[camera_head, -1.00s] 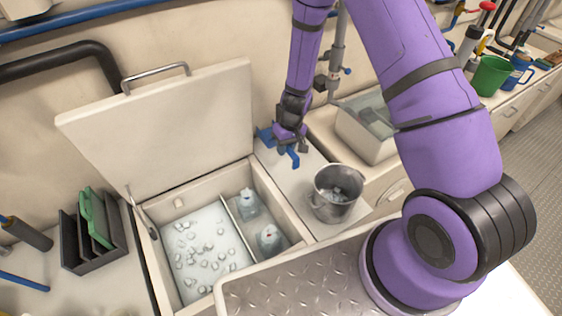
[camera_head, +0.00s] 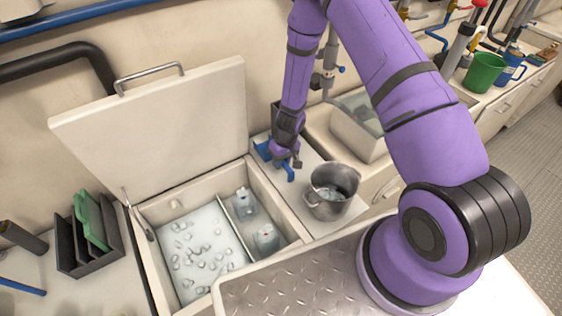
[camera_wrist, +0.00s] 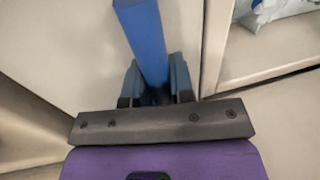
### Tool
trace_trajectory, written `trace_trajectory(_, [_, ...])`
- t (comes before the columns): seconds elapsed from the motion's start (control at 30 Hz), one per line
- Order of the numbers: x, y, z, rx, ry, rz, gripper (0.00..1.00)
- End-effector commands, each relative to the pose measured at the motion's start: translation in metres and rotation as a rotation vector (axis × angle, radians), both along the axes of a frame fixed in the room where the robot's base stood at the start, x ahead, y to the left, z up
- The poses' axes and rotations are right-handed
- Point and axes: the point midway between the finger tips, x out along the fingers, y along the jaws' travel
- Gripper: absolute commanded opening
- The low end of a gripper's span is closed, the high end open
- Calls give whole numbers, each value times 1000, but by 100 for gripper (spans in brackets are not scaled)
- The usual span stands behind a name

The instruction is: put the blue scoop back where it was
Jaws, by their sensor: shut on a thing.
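The blue scoop (camera_head: 264,152) is at my gripper (camera_head: 285,158), over the light counter strip between the open ice box and the sink. In the wrist view my gripper (camera_wrist: 157,88) is shut on the blue scoop (camera_wrist: 143,38), whose long blue handle runs up and away between the fingers. The scoop's far end is out of the wrist view, and my wrist covers part of it in the head view. I cannot tell whether the scoop touches the counter.
An ice box (camera_head: 285,209) with loose ice and two bottles stands open, its lid (camera_head: 155,110) raised. A metal pot (camera_head: 328,205) with ice stands just right of my gripper. A dark rack (camera_head: 78,262) holds a green board (camera_head: 90,218). A sink (camera_head: 350,128) lies behind the pot.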

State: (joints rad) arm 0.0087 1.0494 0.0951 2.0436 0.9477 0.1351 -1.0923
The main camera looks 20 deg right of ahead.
Motion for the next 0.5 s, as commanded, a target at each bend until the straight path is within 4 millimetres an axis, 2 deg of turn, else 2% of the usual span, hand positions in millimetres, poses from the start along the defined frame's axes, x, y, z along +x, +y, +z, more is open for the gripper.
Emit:
trace_trajectory(0.07, [0,0,-2,0,1,0,1])
trace_trajectory(0.1, [0,0,-2,0,0,0,27])
trace_trajectory(0.2, [0,0,-2,0,0,0,48])
trace_trajectory(0.5, [0,0,-1,0,0,0,48])
